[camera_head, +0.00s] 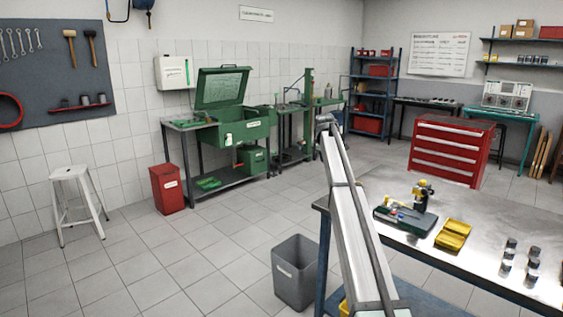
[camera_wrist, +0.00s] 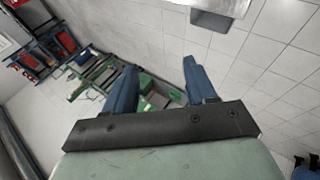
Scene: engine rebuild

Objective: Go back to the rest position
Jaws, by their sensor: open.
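My gripper (camera_wrist: 157,88) shows in the wrist view as two blue fingers standing apart on a dark mounting bar. It is open, with nothing between the fingers. Beyond it are the floor and, far off, the green equipment. In the head view, my arm rises across the middle of the picture, and I cannot make out the gripper's fingers there. The metal workbench (camera_head: 480,225) stands to the right of my arm.
On the workbench lie a dark green tray with a yellow-black device (camera_head: 408,215), a yellow open case (camera_head: 453,235) and several small dark cylinders (camera_head: 532,262). A grey bin (camera_head: 295,272) stands on the floor by the bench. The floor at left is mostly clear, with a white stool (camera_head: 78,190).

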